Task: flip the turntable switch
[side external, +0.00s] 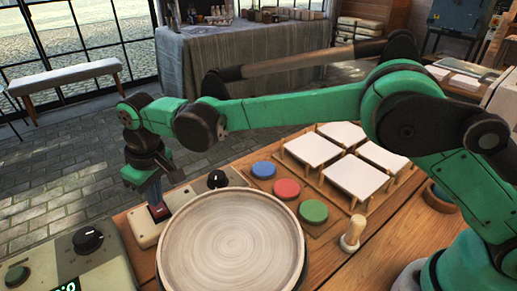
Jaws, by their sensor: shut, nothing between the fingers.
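The turntable switch (158,211) is a small red rocker on a pale control box (145,235) at the left edge of the wooden bench. My gripper (153,203) points down with its shut, empty fingertips right at the switch. I cannot tell whether they touch it, and the fingers partly hide the switch, so its position is unclear. The turntable carries a large pale round plate (230,240) just right of the box. A black knob (217,179) sits at the far end of the same box.
Several white tiles on wooden stands (355,180) and a wooden-handled stamp (353,232) are to the right. A grey-green device (80,260) with a black knob is at front left.

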